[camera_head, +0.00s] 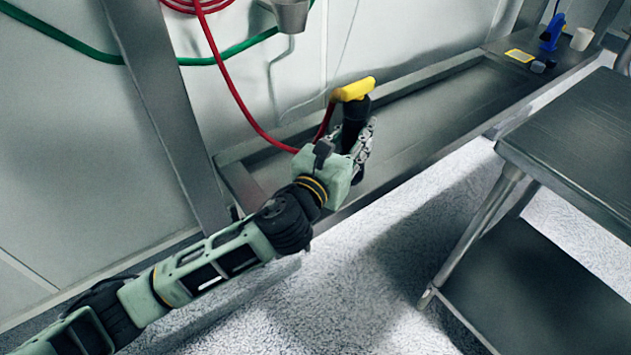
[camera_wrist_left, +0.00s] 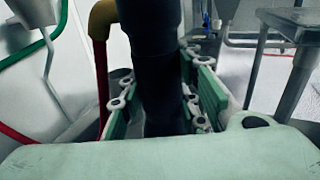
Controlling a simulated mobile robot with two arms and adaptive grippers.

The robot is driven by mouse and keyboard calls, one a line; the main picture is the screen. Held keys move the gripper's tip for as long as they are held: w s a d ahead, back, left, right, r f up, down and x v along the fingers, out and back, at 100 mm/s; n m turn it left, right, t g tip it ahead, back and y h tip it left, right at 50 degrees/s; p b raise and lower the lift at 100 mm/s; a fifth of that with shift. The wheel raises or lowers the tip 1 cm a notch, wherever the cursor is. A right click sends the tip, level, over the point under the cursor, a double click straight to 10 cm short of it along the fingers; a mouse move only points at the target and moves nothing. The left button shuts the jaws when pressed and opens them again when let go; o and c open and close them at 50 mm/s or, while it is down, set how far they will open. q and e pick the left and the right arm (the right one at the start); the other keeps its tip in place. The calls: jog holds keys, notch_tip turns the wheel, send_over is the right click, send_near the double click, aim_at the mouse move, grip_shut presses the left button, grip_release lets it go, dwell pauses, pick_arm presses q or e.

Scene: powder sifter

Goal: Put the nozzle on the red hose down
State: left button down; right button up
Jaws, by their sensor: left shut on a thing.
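The nozzle (camera_head: 355,105) has a yellow top and a black body, and it stands roughly upright in my left gripper (camera_head: 365,145). The red hose (camera_head: 236,92) runs from its yellow end, past the gripper, and up to the wall at the upper left. In the left wrist view, the black nozzle body (camera_wrist_left: 152,70) lies between the green finger pads of my left gripper (camera_wrist_left: 160,105), which is shut on it. The nozzle's lower end is partly hidden by the gripper. It is held over the front part of a low metal shelf (camera_head: 420,125). My right gripper is not in view.
A green hose (camera_head: 75,42) and a metal cup (camera_head: 290,14) are at the wall, upper left. A metal post (camera_head: 165,110) stands left of the gripper. A steel table (camera_head: 580,140) is at right. A blue item (camera_head: 551,33) and a white cup (camera_head: 582,39) sit at the shelf's far end.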

pick_arm(q)
jog(key=shift+w+d+f+b, duration=0.4)
jog(key=shift+w+d+b, duration=0.1)
jog(key=shift+d, duration=0.3)
jog(key=w+a+f+b, duration=0.4)
jog(key=w+a+f, duration=0.3)
jog(key=f, duration=0.3)
jog(key=shift+w+a+f+m+g+h+b, duration=0.2)
jog(key=shift+a+f+m+g+h+b, duration=0.15)
jog(key=shift+a, duration=0.5)
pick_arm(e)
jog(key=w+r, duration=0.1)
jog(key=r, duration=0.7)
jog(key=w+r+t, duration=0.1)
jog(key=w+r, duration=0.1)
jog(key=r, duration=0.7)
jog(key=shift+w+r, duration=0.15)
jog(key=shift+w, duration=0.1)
pick_arm(q)
jog(key=shift+f, duration=0.1)
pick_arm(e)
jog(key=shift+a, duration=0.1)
pick_arm(q)
jog(key=shift+f, duration=0.1)
jog(key=c, duration=1.3)
grip_release()
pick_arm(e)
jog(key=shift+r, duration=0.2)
pick_arm(q)
jog(key=shift+s+a, duration=0.1)
